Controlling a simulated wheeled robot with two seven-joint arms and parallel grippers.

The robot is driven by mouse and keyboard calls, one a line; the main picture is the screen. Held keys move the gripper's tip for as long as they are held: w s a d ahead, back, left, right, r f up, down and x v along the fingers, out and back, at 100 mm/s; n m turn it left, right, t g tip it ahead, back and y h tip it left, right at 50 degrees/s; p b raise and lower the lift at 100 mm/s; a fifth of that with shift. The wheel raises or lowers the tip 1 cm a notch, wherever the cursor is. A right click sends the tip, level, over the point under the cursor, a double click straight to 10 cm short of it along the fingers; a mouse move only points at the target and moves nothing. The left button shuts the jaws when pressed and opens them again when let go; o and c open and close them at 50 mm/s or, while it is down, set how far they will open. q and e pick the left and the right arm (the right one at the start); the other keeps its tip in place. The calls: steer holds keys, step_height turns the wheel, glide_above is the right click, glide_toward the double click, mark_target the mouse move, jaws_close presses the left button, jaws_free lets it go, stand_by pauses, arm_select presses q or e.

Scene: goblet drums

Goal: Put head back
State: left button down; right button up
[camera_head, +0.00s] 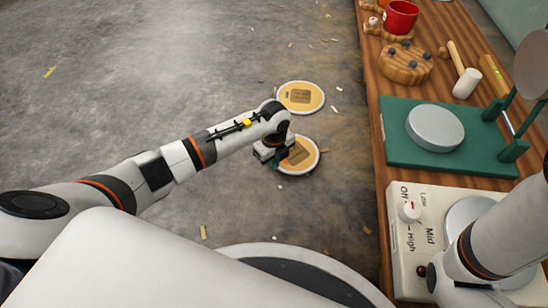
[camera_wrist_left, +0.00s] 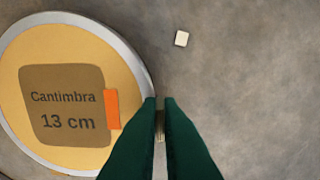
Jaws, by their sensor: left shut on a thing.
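Two round drum heads with tan faces and pale rims show beyond my left arm. The nearer head (camera_head: 306,158) is at my left gripper (camera_head: 272,160), which is shut on its rim. In the left wrist view this head (camera_wrist_left: 60,155) fills the left side, with a dark label "Cantimbra 13 cm" and an orange tab. The green fingers (camera_wrist_left: 160,105) meet at its right rim. I cannot tell whether it is clear of the floor. The farther head (camera_head: 300,86) lies flat on the floor, apart from the gripper. My right gripper is out of view.
The wooden bench (camera_head: 375,100) on the right bears a green stand (camera_head: 400,150) with a grey disc, a control box (camera_head: 408,240) with a knob, a mallet (camera_head: 466,82) and a red pot (camera_head: 400,18). Small chips litter the grey floor, which is open at left.

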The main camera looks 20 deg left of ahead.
arm_select(q)
steer(key=shift+f, duration=0.45)
steer(key=shift+p, duration=0.3)
steer(key=shift+f, duration=0.25)
stand_by(0.3)
steer(key=c, duration=1.5)
jaws_free()
step_height(320, 180, up, 12)
steer(key=p, duration=0.8)
steer(key=shift+p, duration=0.3)
